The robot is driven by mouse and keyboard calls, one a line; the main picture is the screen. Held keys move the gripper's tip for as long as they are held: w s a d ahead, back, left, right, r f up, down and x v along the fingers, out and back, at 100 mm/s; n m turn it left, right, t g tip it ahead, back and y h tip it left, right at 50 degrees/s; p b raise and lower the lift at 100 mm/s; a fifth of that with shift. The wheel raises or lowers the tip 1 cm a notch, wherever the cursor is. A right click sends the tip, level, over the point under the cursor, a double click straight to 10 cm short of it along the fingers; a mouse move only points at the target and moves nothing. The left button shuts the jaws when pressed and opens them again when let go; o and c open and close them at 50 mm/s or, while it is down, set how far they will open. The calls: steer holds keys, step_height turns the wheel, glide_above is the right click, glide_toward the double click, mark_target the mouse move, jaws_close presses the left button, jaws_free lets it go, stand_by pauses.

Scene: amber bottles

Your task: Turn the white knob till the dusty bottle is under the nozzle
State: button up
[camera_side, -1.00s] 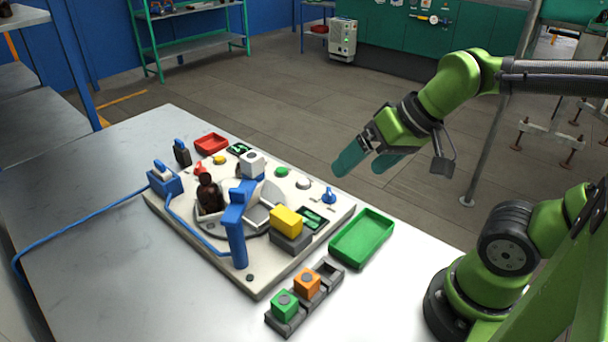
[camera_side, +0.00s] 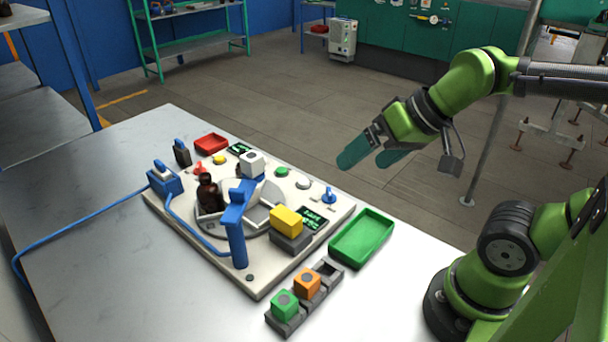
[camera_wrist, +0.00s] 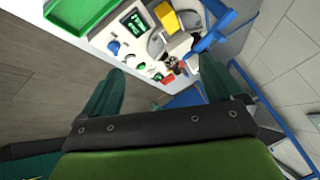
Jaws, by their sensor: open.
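My gripper (camera_side: 371,157) is open and empty, in the air to the right of the station, clear of every control. Its two green fingers also show in the wrist view (camera_wrist: 160,78). A round whitish knob (camera_side: 303,182) lies on the panel between a green button and a blue knob. Dark amber bottles (camera_side: 209,197) stand close together on the round turntable (camera_side: 262,227), left of the blue post with the nozzle arm (camera_side: 237,208). Dust on any bottle is too small to tell. The post hides part of the turntable.
A white cube (camera_side: 252,164) and a yellow cube (camera_side: 286,220) stand at the turntable. A green tray (camera_side: 362,238), a rack with green and orange cubes (camera_side: 305,296), and a red tray (camera_side: 211,143) are nearby. A blue hose (camera_side: 85,232) crosses the table.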

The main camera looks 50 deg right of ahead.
steer(key=shift+c, duration=1.1)
steer(key=shift+w+d+f+m+g, duration=0.15)
steer(key=shift+w+d+f+g, duration=0.1)
steer(key=shift+w+f, duration=0.15)
steer(key=shift+w+d+f+m+g, duration=0.15)
steer(key=shift+w+d+f+g, duration=0.1)
steer(key=shift+f, duration=0.25)
steer(key=shift+c, duration=1.4)
steer(key=w+d+f+n+g+y, duration=0.1)
steer(key=w+d+n, duration=0.45)
steer(key=w, duration=0.65)
steer(key=w+d+f+n+g, duration=0.15)
steer(key=w+d+n, duration=0.4)
steer(key=w, duration=0.55)
steer(key=w+d+f+n+g+y, duration=0.15)
steer(key=w+d+n, duration=0.35)
steer(key=w, duration=0.7)
steer(key=shift+n+h, duration=0.25)
steer(key=shift+n, duration=0.05)
steer(key=x, duration=1.6)
steer(key=shift+s+a+r, duration=0.1)
steer(key=shift+s+a, duration=0.05)
steer(key=shift+a, duration=0.25)
steer(key=shift+c, duration=0.3)
